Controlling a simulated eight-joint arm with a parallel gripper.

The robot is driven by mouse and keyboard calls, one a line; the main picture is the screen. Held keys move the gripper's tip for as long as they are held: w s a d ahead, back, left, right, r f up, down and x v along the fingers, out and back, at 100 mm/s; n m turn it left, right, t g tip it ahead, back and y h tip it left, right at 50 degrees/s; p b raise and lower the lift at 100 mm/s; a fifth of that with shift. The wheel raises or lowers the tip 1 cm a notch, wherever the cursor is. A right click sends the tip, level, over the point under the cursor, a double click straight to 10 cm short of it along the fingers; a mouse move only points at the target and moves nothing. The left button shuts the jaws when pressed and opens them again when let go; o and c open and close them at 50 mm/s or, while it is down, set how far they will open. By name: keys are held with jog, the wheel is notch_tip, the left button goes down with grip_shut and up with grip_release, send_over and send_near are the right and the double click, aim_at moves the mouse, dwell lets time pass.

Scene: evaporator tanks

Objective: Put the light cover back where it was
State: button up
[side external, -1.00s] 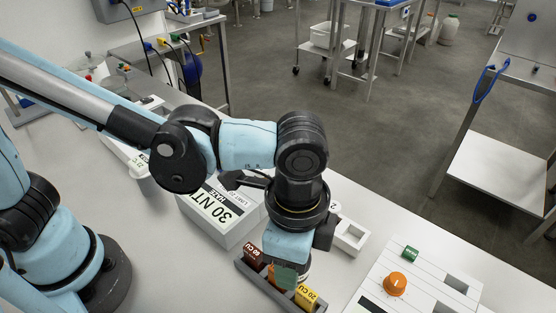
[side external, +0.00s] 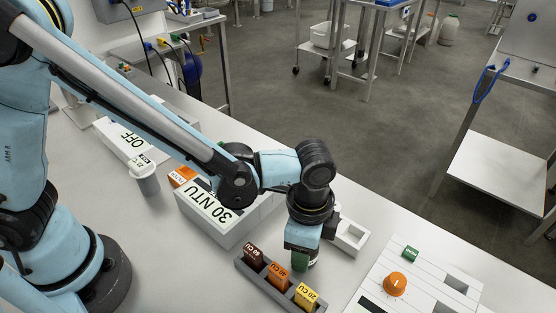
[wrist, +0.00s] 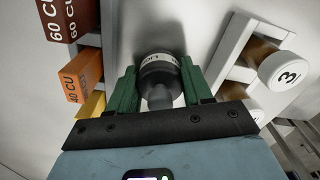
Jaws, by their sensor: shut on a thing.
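My gripper (wrist: 160,82) is shut on the light cover (wrist: 158,66), a dark grey cylinder with a pale lettered band and a narrower grey knob. Its green fingers clasp the cover from both sides in the wrist view. In the side view my gripper (side external: 301,262) points down between the rack and the white holder, and the cover is mostly hidden behind the fingers. I cannot tell whether the cover touches the table. A grey meter reading 30 NTU (side external: 210,208) stands to the left, behind the rack.
A grey rack (side external: 262,285) with brown, orange and yellow CU pieces stands close by. A panel with an orange knob (side external: 395,284) lies right.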

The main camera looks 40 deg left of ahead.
jog(key=shift+f, duration=0.1)
jog(key=o, duration=1.1)
notch_tip(320, 180, up, 12)
jog(key=shift+f, duration=0.1)
jog(key=shift+w+a+r, duration=0.1)
jog(key=shift+a+r, duration=0.1)
jog(key=shift+r, duration=0.05)
jog(key=a+r+n+t, duration=0.1)
jog(key=a+n+t, duration=0.6)
jog(key=a+n, duration=0.6)
jog(key=s+a, duration=0.1)
jog(key=a, duration=1)
jog(key=shift+a+r+n, duration=0.15)
jog(key=shift+a+n, duration=0.05)
jog(key=shift+n, duration=0.1)
